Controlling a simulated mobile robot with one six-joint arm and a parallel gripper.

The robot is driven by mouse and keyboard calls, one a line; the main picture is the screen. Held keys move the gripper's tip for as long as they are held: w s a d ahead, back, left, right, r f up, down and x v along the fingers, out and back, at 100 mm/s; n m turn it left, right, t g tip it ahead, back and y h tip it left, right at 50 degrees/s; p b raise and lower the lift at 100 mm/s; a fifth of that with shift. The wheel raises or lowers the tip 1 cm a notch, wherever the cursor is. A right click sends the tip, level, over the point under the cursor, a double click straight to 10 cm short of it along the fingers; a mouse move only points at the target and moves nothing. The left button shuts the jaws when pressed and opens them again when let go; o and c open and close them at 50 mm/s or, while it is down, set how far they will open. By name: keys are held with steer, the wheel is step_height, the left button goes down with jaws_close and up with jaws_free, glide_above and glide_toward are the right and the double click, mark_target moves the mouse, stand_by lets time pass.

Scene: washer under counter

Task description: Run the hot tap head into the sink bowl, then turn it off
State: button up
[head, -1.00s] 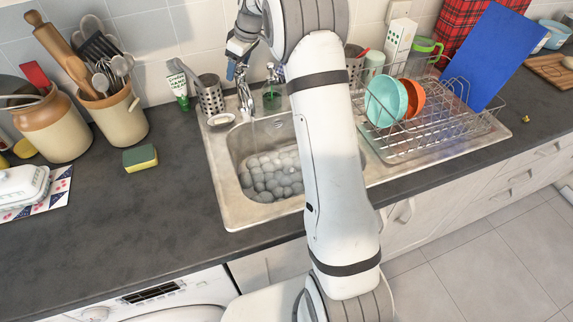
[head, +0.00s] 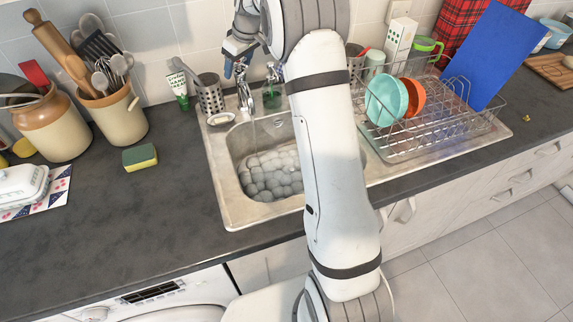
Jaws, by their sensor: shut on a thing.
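The metal sink bowl (head: 241,163) is set in the counter and holds a layer of grey-white, bubble-like foam (head: 270,174). The chrome tap (head: 246,100) stands at the back edge of the sink, its spout over the bowl. A faint stream shows below the spout, partly lost against the foam. My gripper (head: 232,66) is at the top of the tap, shut on its head, where a bit of blue shows. My arm hides the right side of the bowl, and the gripper's own body hides part of the tap head.
A metal utensil holder (head: 210,97), a green bottle (head: 179,90) and a soap dish (head: 221,119) stand left of the tap. A wire dish rack (head: 430,130) with bowls is at right. A sponge (head: 140,157) lies on the left counter, otherwise clear in front.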

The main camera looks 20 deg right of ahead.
steer(key=m+h, duration=0.1)
steer(key=m, duration=0.3)
steer(key=shift+t+p, duration=0.3)
steer(key=shift+m+h, duration=0.7)
steer(key=shift+m, duration=1.1)
steer(key=o, duration=0.7)
step_height(320, 180, up, 8)
steer(key=p, duration=0.5)
steer(key=shift+p, duration=0.35)
